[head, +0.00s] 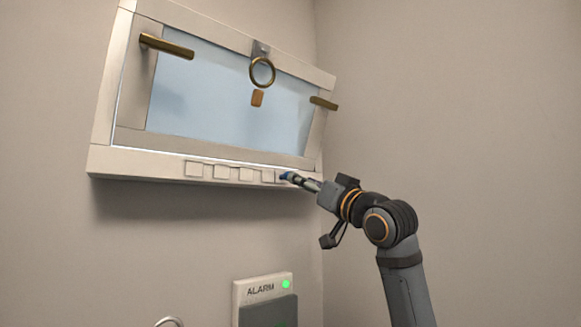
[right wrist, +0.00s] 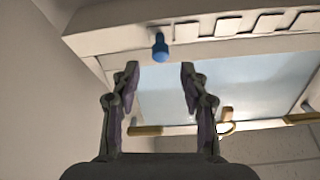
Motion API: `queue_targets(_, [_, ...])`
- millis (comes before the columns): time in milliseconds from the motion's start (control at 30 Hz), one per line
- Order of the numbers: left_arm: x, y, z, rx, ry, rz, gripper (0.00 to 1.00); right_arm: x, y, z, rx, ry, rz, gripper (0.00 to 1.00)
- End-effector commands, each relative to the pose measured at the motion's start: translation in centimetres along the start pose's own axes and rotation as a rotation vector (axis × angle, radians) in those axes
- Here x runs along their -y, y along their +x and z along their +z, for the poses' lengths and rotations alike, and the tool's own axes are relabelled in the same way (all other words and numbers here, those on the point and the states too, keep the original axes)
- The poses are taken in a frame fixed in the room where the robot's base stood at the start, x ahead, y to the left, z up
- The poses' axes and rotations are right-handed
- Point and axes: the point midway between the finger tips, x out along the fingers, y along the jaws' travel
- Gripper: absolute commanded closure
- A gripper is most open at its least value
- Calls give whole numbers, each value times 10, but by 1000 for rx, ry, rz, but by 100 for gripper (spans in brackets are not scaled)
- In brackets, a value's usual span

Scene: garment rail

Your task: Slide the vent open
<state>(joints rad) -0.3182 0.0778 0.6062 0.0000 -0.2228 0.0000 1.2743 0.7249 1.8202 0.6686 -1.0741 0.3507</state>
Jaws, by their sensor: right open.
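The vent (head: 232,173) is a pale strip along the bottom rail of a tilted window, with several square slots; they look the same pale colour as the rail. The slots also show in the right wrist view (right wrist: 228,27). A blue knob (right wrist: 160,46) sticks out near the end of the strip; in the head view it is small (head: 285,175) and partly covered by my gripper. My right gripper (right wrist: 160,72) is open and empty, its fingers on either side of the line to the knob, which lies just beyond the tips. My left gripper is not in view.
The window (head: 220,100) has brass handles (head: 167,47) (head: 324,103) on both sides, a brass ring (head: 262,71) and a small orange-brown tag (head: 257,98). An alarm box (head: 263,290) with a green light is on the wall below. The wall between is clear.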

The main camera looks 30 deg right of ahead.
Motion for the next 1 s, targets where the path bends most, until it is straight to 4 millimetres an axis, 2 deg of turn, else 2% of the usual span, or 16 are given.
queue_targets(33, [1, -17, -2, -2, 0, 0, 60, 2, 15, -7, 4, 4, -1, 55])
queue_targets(100, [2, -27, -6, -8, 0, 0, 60, 2, 30, -7, 3, 4, -2, 55])
queue_targets(200, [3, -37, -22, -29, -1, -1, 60, 2, 46, -5, 3, 3, -1, 55])
queue_targets(300, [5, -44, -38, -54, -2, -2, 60, 1, 57, -3, 2, 2, 0, 55])
queue_targets(367, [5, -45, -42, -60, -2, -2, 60, 0, 60, -2, 1, 0, 1, 55])
queue_targets(667, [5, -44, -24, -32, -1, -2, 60, 0, 62, 1, 0, -1, 1, 55])
queue_targets(1000, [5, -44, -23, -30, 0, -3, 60, 0, 62, 0, 0, -1, 1, 100])
